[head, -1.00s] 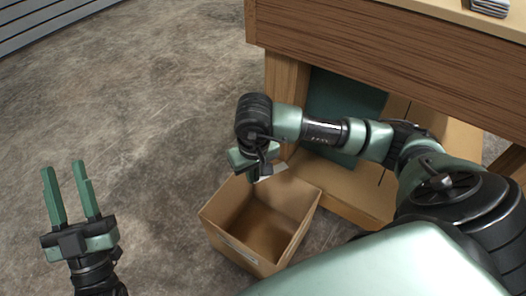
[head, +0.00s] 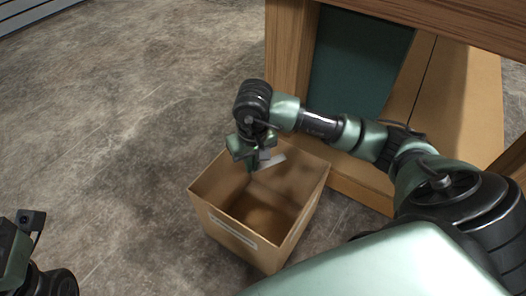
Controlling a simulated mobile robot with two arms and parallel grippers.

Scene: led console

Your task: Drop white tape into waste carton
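The waste carton (head: 238,235) is an open brown cardboard box on the concrete floor, with a pale label on its near side. My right gripper (head: 257,163) points down over the carton's back rim. The visible carton floor looks empty. My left gripper shows only in part at the lower left edge; its fingers are out of the picture.
A wooden workbench (head: 290,55) stands behind and right of the carton, with a dark green panel (head: 355,60) and large brown cardboard (head: 455,95) beneath it. The concrete floor (head: 120,120) left of the carton is clear.

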